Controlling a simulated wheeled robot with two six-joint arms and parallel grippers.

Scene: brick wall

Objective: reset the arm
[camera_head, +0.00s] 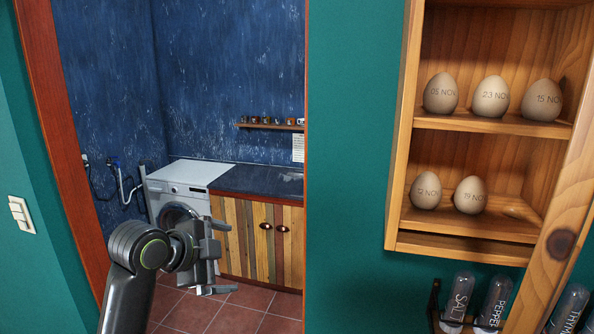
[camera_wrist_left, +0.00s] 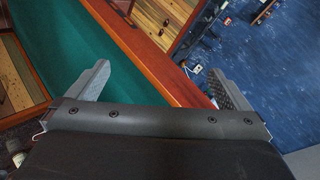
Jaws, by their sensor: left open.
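My left gripper (camera_head: 208,258) is in the lower left of the head view, in front of the doorway. Its arm comes up from the bottom edge. The two fingers are spread apart with nothing between them. In the left wrist view the open fingers (camera_wrist_left: 158,85) stand wide apart, with the wooden door frame (camera_wrist_left: 150,50) and green wall (camera_wrist_left: 70,40) beyond them. My right gripper shows in neither view.
A wooden shelf (camera_head: 396,160) with several dated eggs (camera_head: 491,96) hangs on the right. Spice tubes (camera_head: 459,297) sit below it. Through the doorway are a white washing machine (camera_head: 188,175), wooden cabinets (camera_head: 265,240) and a tiled floor (camera_head: 250,297).

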